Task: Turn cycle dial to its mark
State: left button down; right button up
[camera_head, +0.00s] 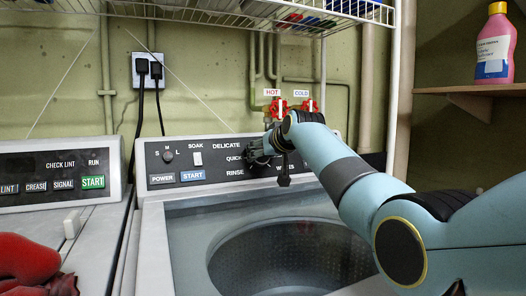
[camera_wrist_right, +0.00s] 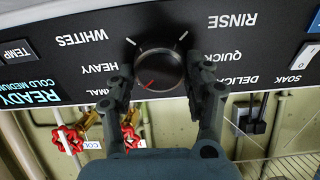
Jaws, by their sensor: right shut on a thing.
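The cycle dial (camera_wrist_right: 158,66) is a round black knob on the washer's black panel, seen upside down in the right wrist view. A short red line shows on its face, pointing to the picture's lower left, toward the HEAVY and partly hidden NORMAL labels. White tick marks show at its upper left and upper right. My right gripper (camera_wrist_right: 162,76) is shut on the dial, one finger on each side. In the head view my right gripper (camera_head: 270,149) covers the dial. My left gripper is not in view.
The washer's open tub (camera_head: 290,255) lies below my right arm. Red HOT and COLD valves (camera_head: 279,108) are behind the panel. A wire shelf (camera_head: 240,12) hangs above.

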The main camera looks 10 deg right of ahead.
jog(key=m+p, duration=0.5)
jog(key=shift+d+r, duration=0.1)
jog(key=shift+r, duration=0.1)
jog(key=m+p, duration=0.2)
jog(key=shift+m, duration=0.4)
jog(key=m+p, duration=0.3)
jog(key=m, duration=0.1)
jog(key=shift+d+f, duration=0.1)
jog(key=shift+f, duration=0.05)
jog(key=shift+f+m+p, duration=0.15)
jog(key=shift+m+p, duration=1.15)
jog(key=shift+m, duration=1.5)
jog(key=o, duration=1.1)
jog(key=shift+o, duration=0.2)
jog(key=shift+s, duration=0.1)
